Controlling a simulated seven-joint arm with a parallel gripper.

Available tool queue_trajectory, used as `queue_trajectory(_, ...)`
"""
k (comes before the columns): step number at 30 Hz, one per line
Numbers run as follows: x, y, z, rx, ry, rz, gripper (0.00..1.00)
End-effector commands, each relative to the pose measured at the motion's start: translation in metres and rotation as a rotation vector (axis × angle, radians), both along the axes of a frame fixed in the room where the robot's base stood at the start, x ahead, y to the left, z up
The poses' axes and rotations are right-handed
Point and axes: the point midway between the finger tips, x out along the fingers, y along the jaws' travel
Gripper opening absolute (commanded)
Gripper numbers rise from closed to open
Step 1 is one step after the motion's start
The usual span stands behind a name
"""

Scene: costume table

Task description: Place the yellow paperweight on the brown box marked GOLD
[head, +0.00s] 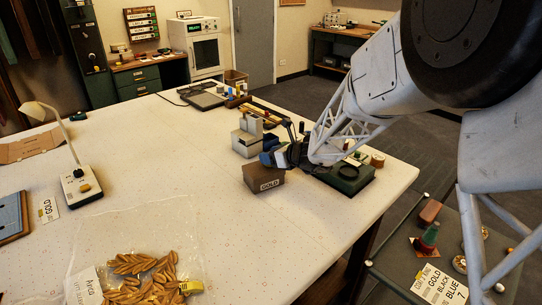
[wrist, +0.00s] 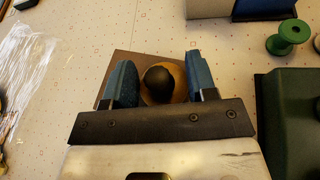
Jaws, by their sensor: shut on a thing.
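The brown box (head: 257,181) with a GOLD label stands on the white table, right of the middle in the head view. Its brown top (wrist: 123,66) also shows in the wrist view, behind the fingers. My gripper (head: 273,157) is over the box. In the wrist view my gripper (wrist: 156,82) has its blue fingers on either side of a round yellow paperweight (wrist: 178,80) with a black knob, and is shut on it. The paperweight is hidden by the fingers in the head view. I cannot tell whether its underside touches the box top.
Grey boxes (head: 246,138) stand just behind the brown box. A dark green case (head: 347,181) is close on its right, and a green spool (wrist: 290,34) stands nearby. A lamp (head: 76,184) and a bag of gold leaves (head: 140,278) are left. The table's middle is clear.

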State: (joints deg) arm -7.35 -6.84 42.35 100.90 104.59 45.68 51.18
Motion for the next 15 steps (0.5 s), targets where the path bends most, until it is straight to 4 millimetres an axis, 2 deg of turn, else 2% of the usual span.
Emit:
queue_trajectory(12,0.0001,0.0,-0.0027,0.001,-0.001,0.0,0.2)
queue_trajectory(13,0.0001,0.0,-0.0033,0.001,0.001,0.0,0.54)
queue_trajectory(15,0.0001,0.0,-0.0031,0.0,0.0,0.0,0.64)
